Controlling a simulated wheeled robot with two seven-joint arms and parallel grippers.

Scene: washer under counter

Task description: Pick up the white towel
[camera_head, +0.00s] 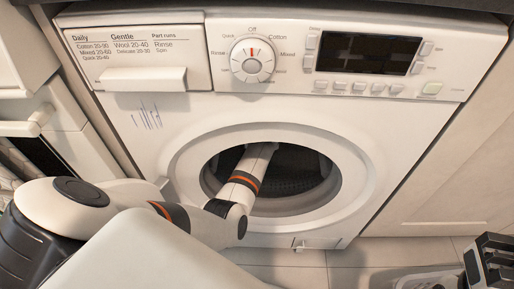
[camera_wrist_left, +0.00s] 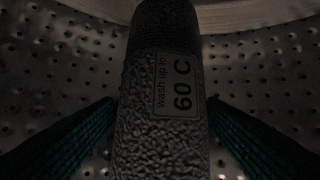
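The towel (camera_wrist_left: 160,115) shows in the left wrist view as a rough, rolled bundle, grey in the dim light, with a label reading "wash up to 60 C". It lies inside the perforated washer drum (camera_wrist_left: 255,60). My left gripper (camera_wrist_left: 163,102) has its two dark green fingers apart, one on each side of the towel; whether they touch it is unclear. In the head view my left arm reaches through the round door opening (camera_head: 315,190), and its gripper and the towel are hidden inside. My right gripper (camera_head: 490,262) is at the lower right, away from the washer.
The washer's front panel (camera_head: 390,130) stands under a counter, with a dial and display above the opening. The round rim (camera_head: 355,185) surrounds my left arm. A light basket (camera_head: 425,279) is on the tiled floor (camera_head: 300,273) at lower right. Cabinet fronts flank the washer.

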